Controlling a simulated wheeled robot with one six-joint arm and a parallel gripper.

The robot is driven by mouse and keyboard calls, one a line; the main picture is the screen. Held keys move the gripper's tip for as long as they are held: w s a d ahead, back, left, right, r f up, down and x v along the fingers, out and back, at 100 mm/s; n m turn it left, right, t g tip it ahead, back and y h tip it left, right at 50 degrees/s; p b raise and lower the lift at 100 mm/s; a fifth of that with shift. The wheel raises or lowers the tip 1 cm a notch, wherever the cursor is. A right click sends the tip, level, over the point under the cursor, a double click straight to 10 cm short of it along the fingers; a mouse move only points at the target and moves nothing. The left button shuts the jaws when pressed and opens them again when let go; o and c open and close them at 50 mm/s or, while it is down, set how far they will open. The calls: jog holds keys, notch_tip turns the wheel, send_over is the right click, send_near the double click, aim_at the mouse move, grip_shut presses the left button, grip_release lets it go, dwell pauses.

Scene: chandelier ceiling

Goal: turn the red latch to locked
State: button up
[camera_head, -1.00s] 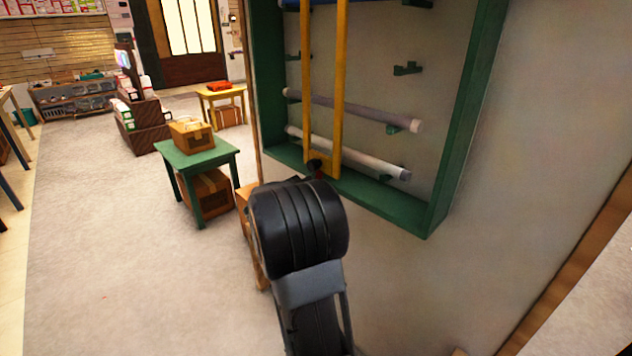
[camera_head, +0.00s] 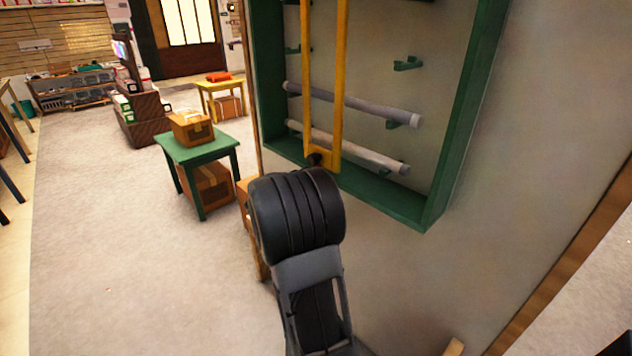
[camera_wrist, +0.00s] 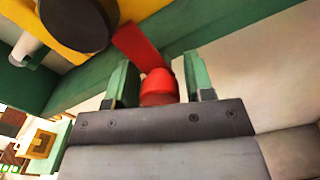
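The red latch shows in the wrist view as a flat red arm (camera_wrist: 137,47) slanting down from a dark round pivot (camera_wrist: 75,22) on the yellow frame to a red knob (camera_wrist: 160,88). My gripper (camera_wrist: 162,80) has its two green fingers apart, one on each side of the knob, close to it; firm contact cannot be made out. In the head view my dark wrist hides the latch and fingers. The yellow frame (camera_head: 338,90) stands upright across the green-edged wall rack, with the dark pivot (camera_head: 315,159) at its lower end.
The green rack (camera_head: 385,199) on the wall holds grey and pale rolls (camera_head: 355,104) on pegs. A green table (camera_head: 208,147) with a cardboard box (camera_head: 192,128) stands to the left of my arm. Open floor (camera_head: 110,240) lies left of that.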

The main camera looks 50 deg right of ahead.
jog(key=shift+o, duration=0.7)
jog(key=w+a, duration=0.1)
jog(key=a, duration=1.2)
jog(key=shift+a, duration=0.4)
jog(key=s+a+f+m+g+y, duration=0.1)
jog(key=s+a+f+m+y, duration=0.15)
jog(key=f+y, duration=0.35)
jog(key=s+a+m+y+p, duration=0.6)
jog(key=a+m, duration=0.1)
jog(key=a, duration=0.2)
jog(key=s+a+r+m+t+y+p, duration=0.3)
jog(key=a+r+t+y+p, duration=0.2)
jog(key=r, duration=0.9)
jog(key=shift+a+r+t+y+p, duration=0.2)
jog(key=shift+a+t+y+p, duration=0.3)
jog(key=shift+a+p, duration=1.6)
